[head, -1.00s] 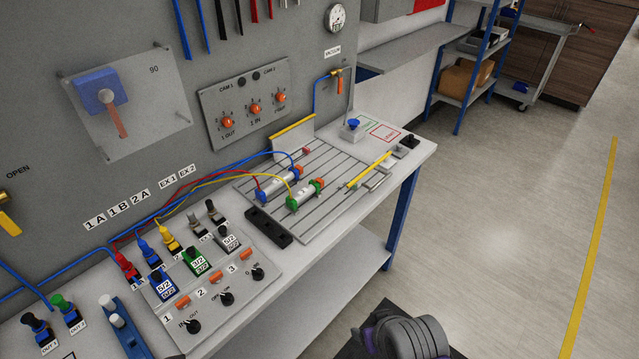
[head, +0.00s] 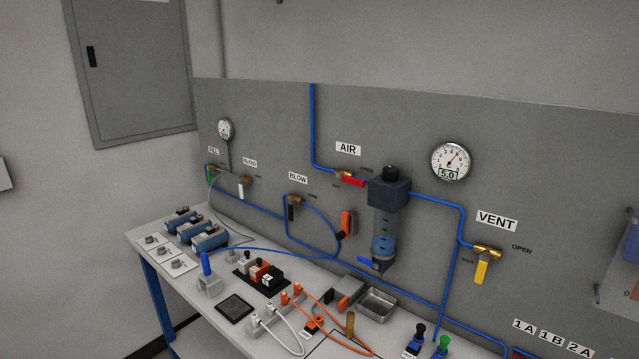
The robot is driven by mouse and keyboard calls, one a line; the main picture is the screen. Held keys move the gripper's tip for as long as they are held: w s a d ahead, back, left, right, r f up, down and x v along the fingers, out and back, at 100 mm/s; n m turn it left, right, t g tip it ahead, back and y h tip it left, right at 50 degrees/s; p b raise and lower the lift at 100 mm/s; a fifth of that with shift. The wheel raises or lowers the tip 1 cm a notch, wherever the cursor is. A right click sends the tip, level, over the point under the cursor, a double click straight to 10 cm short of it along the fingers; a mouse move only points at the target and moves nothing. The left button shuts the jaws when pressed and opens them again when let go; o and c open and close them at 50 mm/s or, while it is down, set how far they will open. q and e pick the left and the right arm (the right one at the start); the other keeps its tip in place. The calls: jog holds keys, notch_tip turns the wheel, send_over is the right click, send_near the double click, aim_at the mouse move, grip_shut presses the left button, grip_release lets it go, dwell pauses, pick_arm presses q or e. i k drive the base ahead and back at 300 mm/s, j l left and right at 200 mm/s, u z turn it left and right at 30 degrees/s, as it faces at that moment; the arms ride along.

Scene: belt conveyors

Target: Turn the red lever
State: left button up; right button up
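The red lever (head: 354,181) is on a brass valve (head: 341,173) under the AIR label (head: 348,148) on the grey panel. It points right, roughly in line with the blue pipe, tilted slightly down. Its tip lies close to the dark blue filter regulator (head: 389,195). Small lettering beside the valve is too small to read. Neither of my grippers is in this view.
A yellow-handled VENT valve (head: 481,270) and a gauge (head: 450,160) are to the right. A black-handled BLOW valve (head: 291,210) is to the left. The white bench (head: 203,309) below holds blue cylinders (head: 209,238), connectors, a metal tray (head: 377,304) and hoses.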

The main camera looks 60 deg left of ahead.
aim_at(338, 177)
jog(key=u, duration=2.05)
